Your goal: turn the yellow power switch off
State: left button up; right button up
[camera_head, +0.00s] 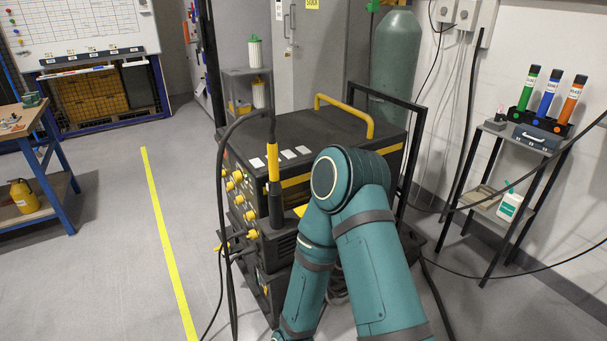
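A black and yellow machine (285,130) stands in the middle of the view. Several yellow knobs or switches (238,176) sit on its left-facing front panel. I cannot tell which of them is the power switch, or read its position. A small yellow patch (300,210) shows beside my teal arm, partly hidden by it. My bent teal arm, which I take to be the right one, rises from the bottom edge and covers the machine's lower right part. Its gripper is outside the picture. My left arm and gripper are not in view.
A black and yellow torch (273,163) with a looping cable hangs at the machine's front corner. A gas cylinder (395,55) stands behind. A small shelf (540,145) with coloured tubes is at right, a blue-legged workbench (48,150) at left. The floor left of the machine is clear.

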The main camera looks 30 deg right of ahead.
aim_at(252, 234)
jog(key=i+j, duration=0.15)
jog(key=i, duration=0.25)
jog(key=i+j+z, duration=0.5)
jog(key=i+z, duration=0.15)
jog(key=i, duration=0.15)
jog(key=z, duration=1.6)
